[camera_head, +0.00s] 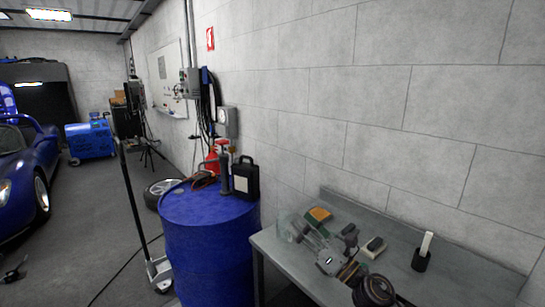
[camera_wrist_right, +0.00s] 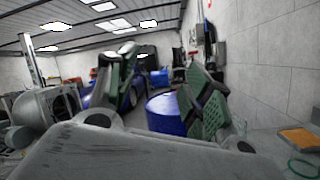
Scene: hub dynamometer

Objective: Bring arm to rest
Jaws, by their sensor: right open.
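My right gripper (camera_head: 326,236) is over the grey workbench (camera_head: 460,280) at the lower right of the head view, its arm coming in from the bottom edge. Its jaws are open with nothing visible between them. In the right wrist view the gripper (camera_wrist_right: 165,82) shows two green-and-black finger pads spread wide apart, with the blue drum behind. Whether it touches anything on the bench cannot be told. My left gripper is not in view.
Near the gripper are a clear container (camera_head: 288,224), an orange-topped item (camera_head: 318,214), a small dark block (camera_head: 374,247) and a black holder (camera_head: 421,261) with a white stick. A blue drum (camera_head: 205,240) carrying a black bottle (camera_head: 245,180) stands left of the bench. A wall rises behind.

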